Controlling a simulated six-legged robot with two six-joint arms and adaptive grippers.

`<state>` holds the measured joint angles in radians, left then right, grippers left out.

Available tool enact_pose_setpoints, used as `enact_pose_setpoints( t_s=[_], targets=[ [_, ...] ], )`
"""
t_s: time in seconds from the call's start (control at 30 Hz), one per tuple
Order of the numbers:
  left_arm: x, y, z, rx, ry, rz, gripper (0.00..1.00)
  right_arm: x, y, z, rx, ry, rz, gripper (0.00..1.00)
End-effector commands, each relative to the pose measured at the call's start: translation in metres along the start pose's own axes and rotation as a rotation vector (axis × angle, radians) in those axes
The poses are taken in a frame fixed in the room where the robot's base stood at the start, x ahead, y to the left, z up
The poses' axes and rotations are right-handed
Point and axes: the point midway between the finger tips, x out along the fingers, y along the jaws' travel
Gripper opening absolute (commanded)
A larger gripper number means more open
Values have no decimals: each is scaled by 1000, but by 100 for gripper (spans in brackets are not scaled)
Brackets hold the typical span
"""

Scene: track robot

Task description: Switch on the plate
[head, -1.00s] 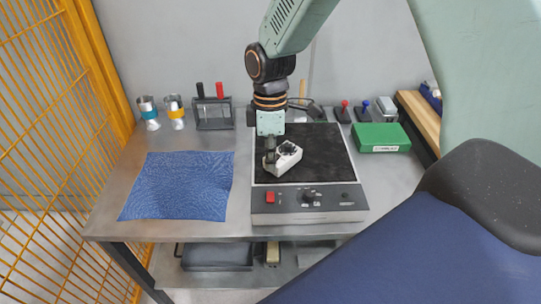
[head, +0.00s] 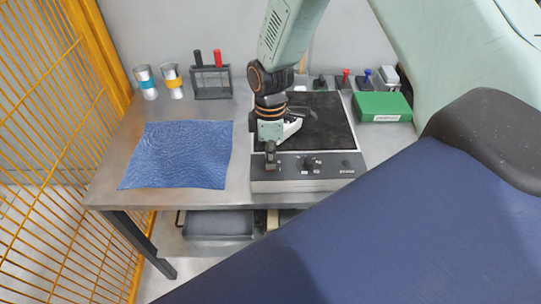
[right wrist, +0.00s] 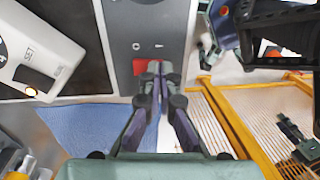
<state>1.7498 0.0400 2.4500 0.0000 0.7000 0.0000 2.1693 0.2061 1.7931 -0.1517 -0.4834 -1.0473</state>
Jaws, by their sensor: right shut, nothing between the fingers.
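The plate (head: 330,118) has a black top and a grey front control panel (head: 328,171) with dark knobs. Its red switch (right wrist: 139,67) shows in the right wrist view, partly covered by my fingertips; in the head view my gripper hides it. My right gripper (head: 270,164) is shut and empty, pointing down over the left end of the panel. In the right wrist view its fingertips (right wrist: 153,67) are at the red switch; I cannot tell if they touch it. A white device (head: 292,128) rests on the black top, partly behind my gripper. My left gripper is not in view.
A blue cloth (head: 180,155) lies left of the plate. Behind stand metal cups (head: 146,82), a rack (head: 211,83) and a green box (head: 382,106). A yellow mesh fence (head: 45,150) borders the left. Bare tabletop lies around the cloth.

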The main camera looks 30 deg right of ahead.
Motion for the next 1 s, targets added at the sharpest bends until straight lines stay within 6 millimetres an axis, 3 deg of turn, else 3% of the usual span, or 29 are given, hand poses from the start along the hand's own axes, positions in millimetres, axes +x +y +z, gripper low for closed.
enact_pose_setpoints(
  t_s=[0.47,1.0],
  targets=[
    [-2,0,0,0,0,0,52,6,-2,0,1,0,-2,0],
    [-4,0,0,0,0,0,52,0,13,0,1,0,-1,0]
  ],
)
